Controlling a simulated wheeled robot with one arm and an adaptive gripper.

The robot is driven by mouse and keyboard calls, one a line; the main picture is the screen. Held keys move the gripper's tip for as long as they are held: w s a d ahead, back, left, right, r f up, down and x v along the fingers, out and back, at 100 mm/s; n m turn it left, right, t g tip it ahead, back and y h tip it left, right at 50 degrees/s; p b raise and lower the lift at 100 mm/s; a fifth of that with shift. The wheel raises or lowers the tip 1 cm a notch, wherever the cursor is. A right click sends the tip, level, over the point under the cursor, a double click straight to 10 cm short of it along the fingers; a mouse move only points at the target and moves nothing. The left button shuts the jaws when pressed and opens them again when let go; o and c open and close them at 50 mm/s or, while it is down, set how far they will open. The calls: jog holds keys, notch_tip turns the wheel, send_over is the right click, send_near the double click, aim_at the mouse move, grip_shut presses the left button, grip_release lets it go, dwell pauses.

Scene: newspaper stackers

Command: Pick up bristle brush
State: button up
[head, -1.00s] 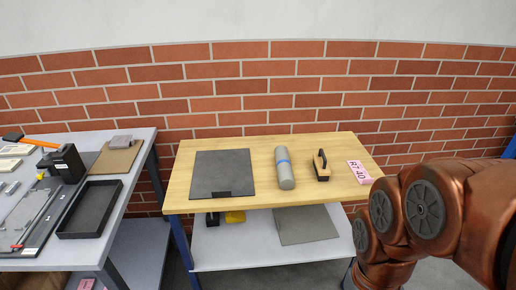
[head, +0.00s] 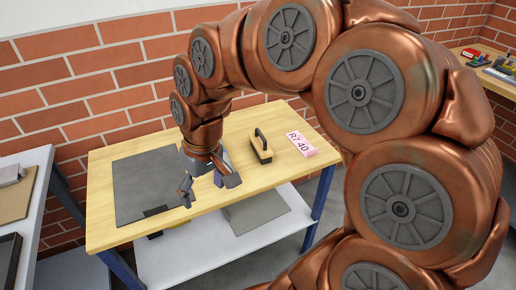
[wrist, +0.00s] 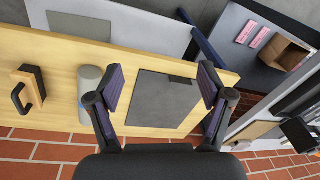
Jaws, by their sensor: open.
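The bristle brush (head: 261,150) has a tan block and a black arched handle. It rests on the wooden tabletop (head: 104,226), right of my gripper in the head view. In the wrist view the brush (wrist: 33,86) lies at the far left, outside my fingers. My gripper (head: 208,184) is open and empty over the table, beside the dark mat. In the wrist view my gripper (wrist: 160,84) has its fingers spread, with the dark mat (wrist: 160,104) between them.
A grey roll (wrist: 88,78) lies between the brush and my gripper; my arm mostly hides it in the head view. A pink R7 40 card (head: 301,144) lies right of the brush. A lower shelf (head: 180,262) is below. Another table (head: 37,160) stands left.

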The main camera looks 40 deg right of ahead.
jog(key=w+d+t, duration=0.1)
jog(key=w+d, duration=0.5)
jog(key=w, duration=0.1)
jog(key=m+t+h+b, duration=0.1)
jog(key=m+t+b, duration=0.2)
jog(key=m, duration=0.2)
send_near(260, 140)
jog(key=shift+s+a+f, duration=0.2)
jog(key=shift+a+f, duration=0.25)
jog(key=shift+f, duration=0.3)
jog(key=shift+d+f, duration=0.15)
jog(key=shift+f, duration=0.05)
jog(key=shift+w+d+p+x, duration=0.15)
jog(key=shift+p+x, duration=0.2)
jog(key=shift+x, duration=0.9)
jog(key=shift+w+p+x, duration=0.15)
jog(key=shift+p+x, duration=0.2)
jog(key=shift+x, duration=0.85)
jog(key=shift+w+d+p+x, duration=0.15)
jog(key=shift+p+x, duration=0.2)
jog(key=shift+x, duration=0.9)
jog(key=shift+r, duration=0.25)
jog(key=c, duration=1.4)
jog(key=shift+o, duration=0.2)
jog(key=shift+r, duration=0.1)
